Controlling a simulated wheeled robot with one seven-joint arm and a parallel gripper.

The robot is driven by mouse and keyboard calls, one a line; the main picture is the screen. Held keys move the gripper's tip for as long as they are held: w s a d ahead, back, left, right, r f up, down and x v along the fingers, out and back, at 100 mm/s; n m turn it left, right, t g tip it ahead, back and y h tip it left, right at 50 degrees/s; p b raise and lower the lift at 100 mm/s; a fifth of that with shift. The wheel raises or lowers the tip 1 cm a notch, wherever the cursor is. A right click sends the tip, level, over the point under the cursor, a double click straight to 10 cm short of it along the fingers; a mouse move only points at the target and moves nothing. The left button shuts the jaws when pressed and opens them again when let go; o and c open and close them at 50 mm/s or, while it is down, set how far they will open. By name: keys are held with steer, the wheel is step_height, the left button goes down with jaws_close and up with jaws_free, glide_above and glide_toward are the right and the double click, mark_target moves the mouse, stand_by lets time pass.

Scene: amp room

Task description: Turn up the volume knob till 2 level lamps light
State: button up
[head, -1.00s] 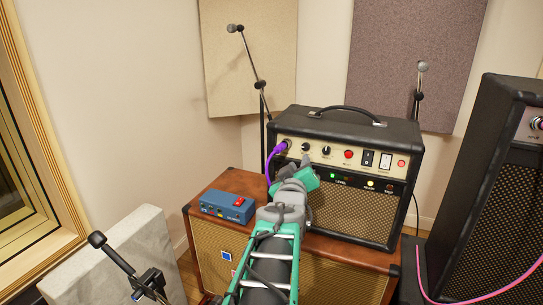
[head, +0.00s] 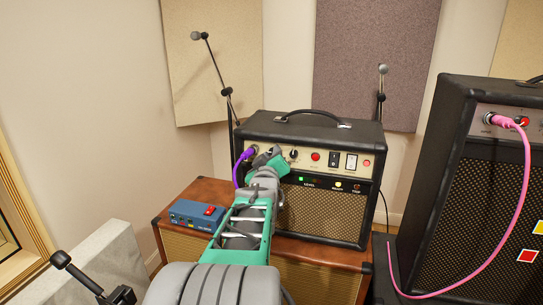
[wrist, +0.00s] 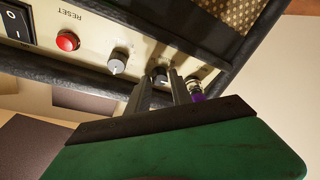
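The amp's cream control panel (head: 312,157) faces me. In the wrist view, seen upside down, my gripper (wrist: 161,83) has its two fingers apart on either side of a small dark knob (wrist: 160,75) beside the purple plug. I cannot tell whether they touch it, and its label is not readable. A second knob (wrist: 118,62) stands clear beside it; it also shows in the head view (head: 294,155). In the head view my gripper (head: 266,152) hides the first knob. One green lamp (head: 301,180) is lit by the LEVEL label; lamps further left may be hidden.
A purple plug (head: 247,154) sits left of the knobs. A red reset button (wrist: 67,41) and rocker switches (head: 334,159) lie along the same panel. A yellow lamp (head: 338,185) is lit. A blue box (head: 196,214) stands on the brown cabinet. A black amp (head: 452,160) stands right.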

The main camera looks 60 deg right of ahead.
jaws_close()
steer(key=shift+f+m+b, duration=0.15)
steer(key=shift+m+b, duration=0.15)
steer(key=shift+b, duration=0.25)
steer(key=m+g+h+b, duration=0.1)
steer(key=m+b, duration=0.3)
steer(key=b, duration=0.2)
steer(key=m+g+b, duration=0.2)
steer(key=m+b, duration=0.3)
steer(key=b, duration=0.1)
steer(key=shift+w+h, duration=0.2)
steer(key=shift+h, duration=0.2)
steer(key=shift+m, duration=0.4)
